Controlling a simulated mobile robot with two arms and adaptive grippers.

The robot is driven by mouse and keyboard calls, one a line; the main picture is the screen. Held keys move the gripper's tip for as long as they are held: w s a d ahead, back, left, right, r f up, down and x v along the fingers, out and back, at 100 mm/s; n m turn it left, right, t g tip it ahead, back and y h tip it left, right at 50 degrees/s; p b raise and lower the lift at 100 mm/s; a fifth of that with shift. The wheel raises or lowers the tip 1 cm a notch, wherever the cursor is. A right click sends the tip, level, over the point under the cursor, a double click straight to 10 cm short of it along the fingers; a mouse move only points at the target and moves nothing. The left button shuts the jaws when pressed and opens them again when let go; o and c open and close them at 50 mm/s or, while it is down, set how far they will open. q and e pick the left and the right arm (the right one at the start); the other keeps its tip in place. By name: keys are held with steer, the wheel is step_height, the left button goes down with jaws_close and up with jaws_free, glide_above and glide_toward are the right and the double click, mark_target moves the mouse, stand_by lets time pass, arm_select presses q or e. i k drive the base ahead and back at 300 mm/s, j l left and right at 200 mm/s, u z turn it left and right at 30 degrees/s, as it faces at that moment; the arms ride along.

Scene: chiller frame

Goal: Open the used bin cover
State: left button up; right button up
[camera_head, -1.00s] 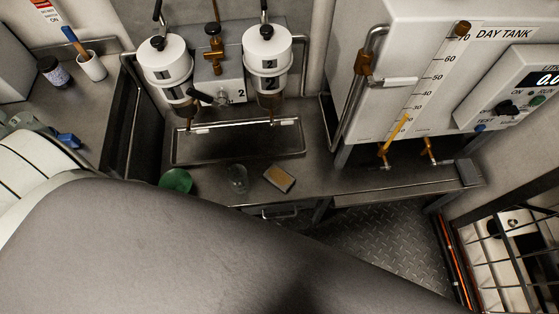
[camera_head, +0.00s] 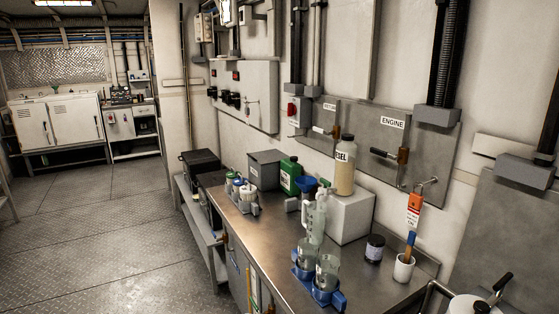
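No bin with a readable "used" label shows, so I cannot tell for certain which container is the used bin. A black box-like container (camera_head: 200,161) stands at the far end of the long bench, and its top looks closed. A grey box (camera_head: 264,170) stands on the bench against the wall; its label and cover cannot be made out. Neither of my grippers is in view.
Open floor (camera_head: 115,225) lies left; white cabinets (camera_head: 60,122) stand at the back.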

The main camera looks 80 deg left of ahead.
mark_target(264, 157)
steer(key=u, duration=2.9)
steer(key=i+j+u, duration=0.35)
steer(key=i, duration=0.15)
steer(key=i+u, duration=0.4)
steer(key=i+j, duration=0.1)
steer(key=i, duration=0.5)
steer(key=i+j+z, duration=0.1)
steer(key=i, duration=0.5)
steer(key=i+j, duration=0.15)
steer(key=i, duration=0.4)
steer(key=i+l+z, duration=0.05)
